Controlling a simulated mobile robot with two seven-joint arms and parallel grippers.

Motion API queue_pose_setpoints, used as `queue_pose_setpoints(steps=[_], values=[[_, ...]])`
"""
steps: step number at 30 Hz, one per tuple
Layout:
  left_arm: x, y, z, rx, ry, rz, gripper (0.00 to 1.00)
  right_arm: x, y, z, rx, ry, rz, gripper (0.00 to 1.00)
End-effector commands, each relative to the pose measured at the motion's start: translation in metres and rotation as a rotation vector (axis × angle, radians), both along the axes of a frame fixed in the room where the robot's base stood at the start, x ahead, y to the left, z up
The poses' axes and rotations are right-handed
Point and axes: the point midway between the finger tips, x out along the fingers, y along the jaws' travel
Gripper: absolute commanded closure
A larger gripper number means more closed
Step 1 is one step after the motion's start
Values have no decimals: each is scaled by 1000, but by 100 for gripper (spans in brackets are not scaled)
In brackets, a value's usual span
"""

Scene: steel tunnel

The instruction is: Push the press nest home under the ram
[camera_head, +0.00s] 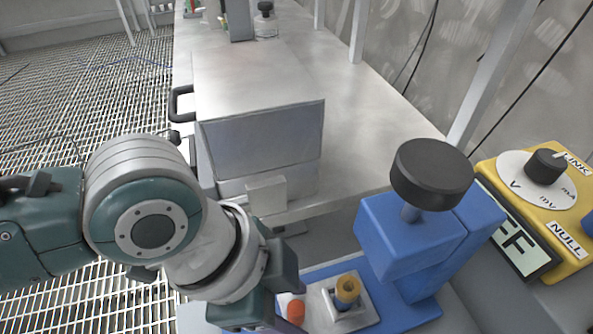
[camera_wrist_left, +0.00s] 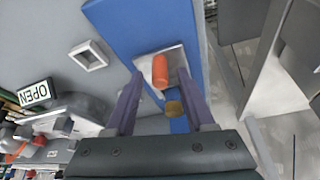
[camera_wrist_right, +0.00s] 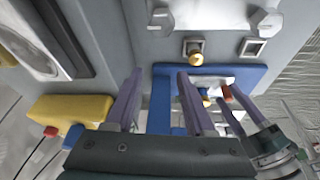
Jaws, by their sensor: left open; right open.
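The blue press (camera_head: 412,245) stands at lower right in the head view, its ram topped by a black knob (camera_head: 432,174). The metal nest (camera_head: 361,306) sits on the blue base in front of it and carries a brass piece (camera_head: 347,288). An orange knob (camera_head: 296,311) is on its left side. My left gripper (camera_head: 288,296) is open beside the knob; in the left wrist view the knob (camera_wrist_left: 160,71) shows between its fingers, contact unclear. My right gripper (camera_wrist_right: 160,75) is open in the right wrist view, with the blue base (camera_wrist_right: 240,78) beyond it. The head view does not show it.
A yellow meter box (camera_head: 545,215) stands right of the press. A large grey metal box (camera_head: 262,145) on the steel bench lies behind the left arm. In the right wrist view, my left gripper (camera_wrist_right: 265,138) is close by on the right. An OPEN sign (camera_wrist_left: 38,93) shows in the left wrist view.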

Motion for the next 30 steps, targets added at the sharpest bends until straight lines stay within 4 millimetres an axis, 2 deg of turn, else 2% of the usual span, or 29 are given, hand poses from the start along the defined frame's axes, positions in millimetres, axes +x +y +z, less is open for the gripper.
queue_pose_setpoints(steps=[3,11,25,30], values=[[0,-3,-7,0,0,0,46,0,0,-3,0,0,0,46],[0,-3,-7,0,0,0,46,0,0,-2,1,1,0,46],[0,-3,-7,0,0,1,99,0,0,-2,1,1,0,46],[0,-3,-7,-1,1,1,100,0,0,-2,1,1,0,46]])
